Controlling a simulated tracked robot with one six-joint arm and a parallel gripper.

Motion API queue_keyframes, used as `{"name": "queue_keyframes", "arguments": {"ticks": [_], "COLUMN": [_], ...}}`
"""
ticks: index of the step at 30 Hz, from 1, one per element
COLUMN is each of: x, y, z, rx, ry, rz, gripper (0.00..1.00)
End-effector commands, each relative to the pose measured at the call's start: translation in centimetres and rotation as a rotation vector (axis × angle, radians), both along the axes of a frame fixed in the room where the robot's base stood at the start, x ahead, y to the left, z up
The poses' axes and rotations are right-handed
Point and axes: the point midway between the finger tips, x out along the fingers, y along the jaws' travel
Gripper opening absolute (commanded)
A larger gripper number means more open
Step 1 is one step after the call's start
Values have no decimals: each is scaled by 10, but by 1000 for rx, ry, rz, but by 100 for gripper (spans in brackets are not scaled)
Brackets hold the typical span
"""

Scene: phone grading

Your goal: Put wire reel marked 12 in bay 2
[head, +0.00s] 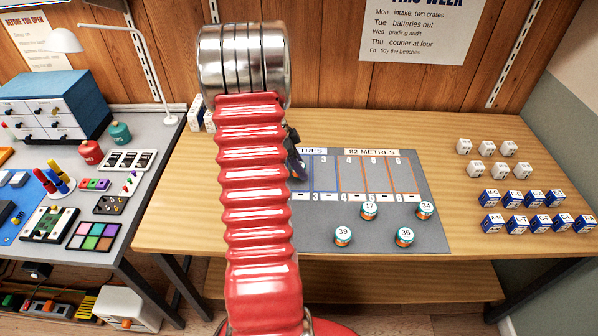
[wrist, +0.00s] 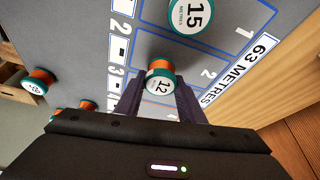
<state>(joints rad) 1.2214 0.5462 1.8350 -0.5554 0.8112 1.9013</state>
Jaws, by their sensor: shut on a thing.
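The wire reel marked 12 (wrist: 159,85), orange with teal and white ends, is between the fingers of my gripper (wrist: 158,97) in the wrist view. My gripper is shut on it. The reel is over the 63 METRES side of the grey mat (head: 374,243), at bay 2 (wrist: 197,66). I cannot tell whether it touches the mat. A reel marked 15 (wrist: 191,14) stands in bay 1, beside it. In the head view my red arm hides the left part of the mat and the held reel.
Reels marked 39 (head: 343,235), 17 (head: 369,210), 36 (head: 404,237) and 34 (head: 426,209) stand on the mat's front part. Bays 4, 5 and 6 under 82 METRES are empty. Several small boxes (head: 515,224) stand on the right of the wooden bench (head: 300,232).

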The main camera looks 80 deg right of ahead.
Motion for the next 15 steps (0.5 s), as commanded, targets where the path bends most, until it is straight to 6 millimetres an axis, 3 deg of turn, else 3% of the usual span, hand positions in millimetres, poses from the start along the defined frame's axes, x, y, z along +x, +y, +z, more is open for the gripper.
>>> {"name": "queue_keyframes", "arguments": {"ticks": [5,15], "x": [0,0], "y": [0,0], "z": [-19,-21], "rx": [1,0], "ry": [0,0], "rz": [0,0], "gripper": [14,14]}}
